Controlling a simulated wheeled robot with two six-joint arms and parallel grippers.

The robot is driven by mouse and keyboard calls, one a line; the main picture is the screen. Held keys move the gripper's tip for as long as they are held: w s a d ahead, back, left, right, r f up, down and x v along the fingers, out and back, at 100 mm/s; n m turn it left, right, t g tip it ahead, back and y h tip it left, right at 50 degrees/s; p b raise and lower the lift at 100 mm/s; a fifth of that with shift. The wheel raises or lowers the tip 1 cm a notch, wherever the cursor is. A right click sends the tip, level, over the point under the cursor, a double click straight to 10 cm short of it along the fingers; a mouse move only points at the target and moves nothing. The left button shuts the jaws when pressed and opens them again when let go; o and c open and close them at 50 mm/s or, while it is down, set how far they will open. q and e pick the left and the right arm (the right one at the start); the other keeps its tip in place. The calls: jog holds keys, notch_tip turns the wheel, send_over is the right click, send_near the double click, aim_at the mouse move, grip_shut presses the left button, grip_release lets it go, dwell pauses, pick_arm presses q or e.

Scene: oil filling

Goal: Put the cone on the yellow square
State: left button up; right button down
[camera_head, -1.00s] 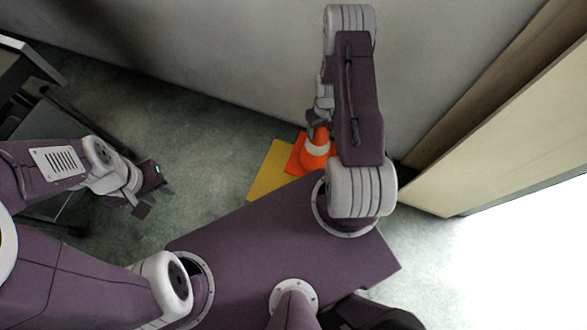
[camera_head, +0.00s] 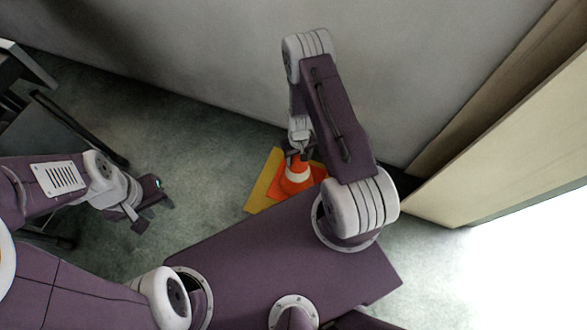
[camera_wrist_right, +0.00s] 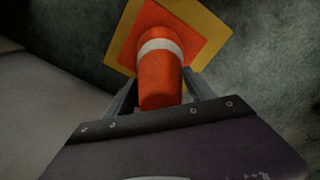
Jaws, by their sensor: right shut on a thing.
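The orange cone (camera_head: 295,184) has a white band and a square orange base. It also shows in the right wrist view (camera_wrist_right: 159,80). My right gripper (camera_head: 298,154) is shut on the cone's upper part, with a finger on each side in the wrist view (camera_wrist_right: 160,92). The yellow square (camera_head: 261,187) lies on the floor. In the right wrist view, its yellow border (camera_wrist_right: 115,50) shows around much of the cone's base. I cannot tell whether the base touches it or hangs just above. My left gripper (camera_head: 147,208) is empty, its fingers apart, well left of the square.
A grey wall (camera_head: 200,60) runs behind the cone. A pale wooden panel (camera_head: 500,130) stands at the right. A dark table-like frame (camera_head: 75,125) is at the left. Green-grey floor (camera_head: 200,150) is clear between my left gripper and the square.

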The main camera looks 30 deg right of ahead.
jog(key=shift+w+a+f, duration=0.1)
jog(key=shift+a+f, duration=0.15)
jog(key=shift+a, duration=0.2)
jog(key=shift+w+a+f, duration=0.1)
jog(key=shift+a+f, duration=0.15)
jog(key=shift+a, duration=0.2)
notch_tip(320, 180, down, 4)
jog(key=b, duration=0.4)
jog(key=shift+f+b, duration=0.2)
jog(key=shift+b, duration=0.2)
jog(key=shift+r, duration=0.25)
jog(key=shift+f, duration=0.15)
jog(key=shift+c, duration=1.6)
grip_release()
